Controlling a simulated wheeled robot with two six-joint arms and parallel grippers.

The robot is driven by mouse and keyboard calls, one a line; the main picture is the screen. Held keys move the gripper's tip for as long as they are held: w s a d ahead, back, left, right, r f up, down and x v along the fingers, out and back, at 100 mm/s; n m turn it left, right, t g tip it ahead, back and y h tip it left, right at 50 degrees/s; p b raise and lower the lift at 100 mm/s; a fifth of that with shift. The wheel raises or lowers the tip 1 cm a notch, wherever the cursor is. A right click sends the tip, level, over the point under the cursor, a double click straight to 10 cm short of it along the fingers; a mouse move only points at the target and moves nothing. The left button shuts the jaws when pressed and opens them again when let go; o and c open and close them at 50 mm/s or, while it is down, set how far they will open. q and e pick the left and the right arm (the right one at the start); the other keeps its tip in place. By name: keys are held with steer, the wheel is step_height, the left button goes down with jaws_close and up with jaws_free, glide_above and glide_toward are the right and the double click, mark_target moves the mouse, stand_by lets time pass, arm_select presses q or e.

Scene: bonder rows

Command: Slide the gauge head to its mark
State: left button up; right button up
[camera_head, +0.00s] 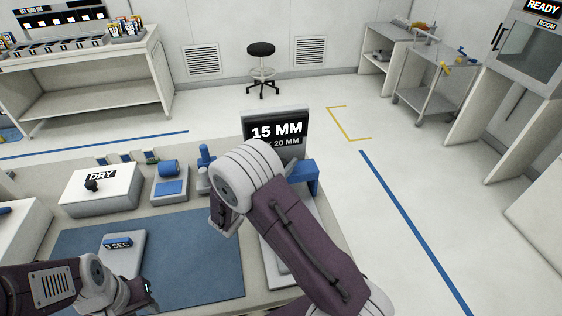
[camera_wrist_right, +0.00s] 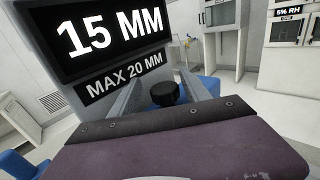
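The gauge has a dark display (camera_head: 276,130) reading 15 MM and MAX 20 MM; the display also fills the upper left of the right wrist view (camera_wrist_right: 110,35). A blue block (camera_head: 305,173), apparently the gauge head, sits at the right of the gauge, partly behind my right arm. In the right wrist view a black knob (camera_wrist_right: 164,93) stands before blue parts. My right gripper (camera_wrist_right: 160,86) has its two grey fingers apart, one on each side of the knob; contact cannot be told. My left gripper (camera_head: 142,292) is low at the left, its fingers unclear.
A blue mat (camera_head: 200,255) covers the bench, with a 3 SEC pad (camera_head: 122,262) on it. A white DRY box (camera_head: 100,190) and a small blue-topped stand (camera_head: 170,188) are behind it. The floor beyond, with a stool (camera_head: 261,65), is open.

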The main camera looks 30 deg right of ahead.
arm_select(q)
steer(key=shift+f+b, duration=0.35)
arm_select(e)
steer(key=v, duration=0.9)
